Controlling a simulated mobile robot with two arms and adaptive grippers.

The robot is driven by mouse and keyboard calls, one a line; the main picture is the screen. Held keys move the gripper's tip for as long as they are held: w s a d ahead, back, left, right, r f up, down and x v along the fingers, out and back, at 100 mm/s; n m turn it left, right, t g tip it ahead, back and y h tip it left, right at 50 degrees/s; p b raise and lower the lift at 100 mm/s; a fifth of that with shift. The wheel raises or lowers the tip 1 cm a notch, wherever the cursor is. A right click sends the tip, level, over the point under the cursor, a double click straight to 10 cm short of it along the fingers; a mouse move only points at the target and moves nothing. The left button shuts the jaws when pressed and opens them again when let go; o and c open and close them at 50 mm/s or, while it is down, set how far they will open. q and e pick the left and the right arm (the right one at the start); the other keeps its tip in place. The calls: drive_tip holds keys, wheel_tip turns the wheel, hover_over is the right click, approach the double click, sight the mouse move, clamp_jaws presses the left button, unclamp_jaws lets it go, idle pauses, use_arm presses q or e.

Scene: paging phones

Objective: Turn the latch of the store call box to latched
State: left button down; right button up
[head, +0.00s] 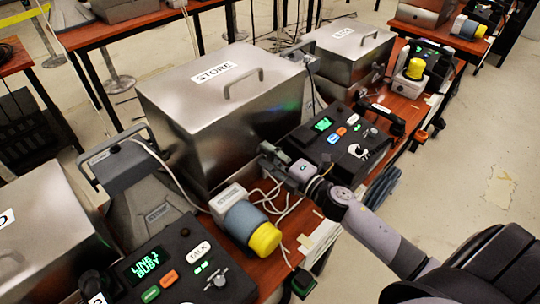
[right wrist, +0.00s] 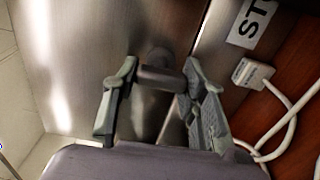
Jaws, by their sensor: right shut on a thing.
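The store call box (head: 220,100) is a large steel box with a STORE label and a lid handle, and its lid looks closed. My right gripper (head: 272,155) is at the box's right-hand face. In the right wrist view its two fingers (right wrist: 160,85) are on either side of the small dark latch (right wrist: 160,76) and shut on it. The latch bar lies roughly crosswise between the fingers. In the head view the gripper hides the latch. My left gripper is not in view.
A phone console (head: 335,140) lies right of the box, near my right arm. Another console (head: 180,270) reads LINE 1 BUSY. A blue-grey cylinder with a yellow end (head: 250,232) and white cables (right wrist: 285,110) lie close to the box.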

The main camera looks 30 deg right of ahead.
drive_tip(key=o, duration=1.2)
drive_tip(key=v, duration=1.2)
